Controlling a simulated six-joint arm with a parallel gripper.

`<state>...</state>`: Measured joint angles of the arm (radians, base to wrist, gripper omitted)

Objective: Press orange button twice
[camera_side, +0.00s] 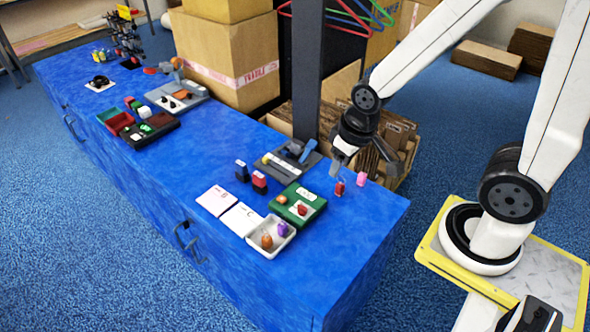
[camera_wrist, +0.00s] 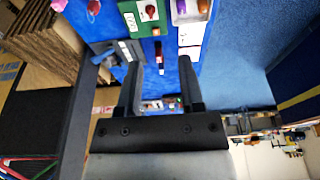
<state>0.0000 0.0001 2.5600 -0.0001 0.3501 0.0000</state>
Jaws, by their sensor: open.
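A small orange button (camera_side: 281,199) sits on a green panel (camera_side: 312,194), beside a white plate that carries a red piece (camera_side: 302,209). The green panel (camera_wrist: 130,8) also shows at the top of the wrist view, with a small orange spot (camera_wrist: 156,31) on its near end. My gripper (camera_side: 350,166) is open and empty, above the table to the right of the panel and apart from it. In the wrist view its two fingers (camera_wrist: 160,66) are spread, with nothing between them.
A white tray (camera_side: 265,252) with orange and purple pieces stands beside the panel. A red item (camera_side: 340,187) and a pink item (camera_side: 361,179) stand below my gripper. A dark post (camera_side: 306,80) rises nearby. The table's right front corner is clear.

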